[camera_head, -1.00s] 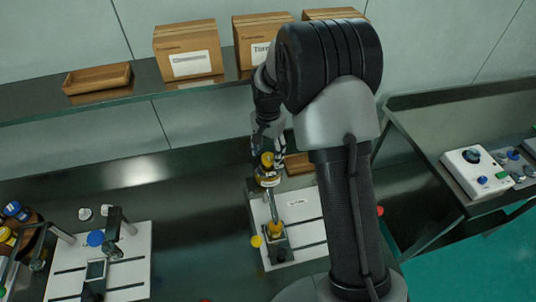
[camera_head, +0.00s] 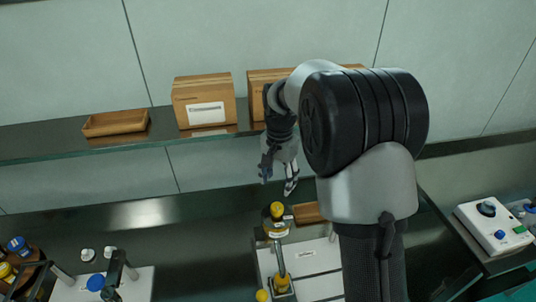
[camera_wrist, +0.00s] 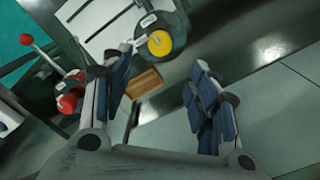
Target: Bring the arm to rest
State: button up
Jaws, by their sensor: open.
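The bottle stands at a device with a white base plate (camera_head: 314,254). My arm bends across the right half of the head view and hides part of the bench.
A shelf (camera_head: 60,137) holds cardboard boxes (camera_head: 205,104) and a wooden tray (camera_head: 115,122). A white control box (camera_head: 492,226) sits at right.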

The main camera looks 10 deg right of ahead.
jog(key=s+r+n+t+b, duration=0.3)
jog(key=s+n+b, duration=0.6)
jog(key=s, duration=1.4)
jog(key=s+f+t+b, duration=0.1)
jog(key=s+f+b, duration=0.4)
jog(key=s, duration=0.3)
jog(key=shift+f+t, duration=0.25)
jog(key=shift+t, duration=0.05)
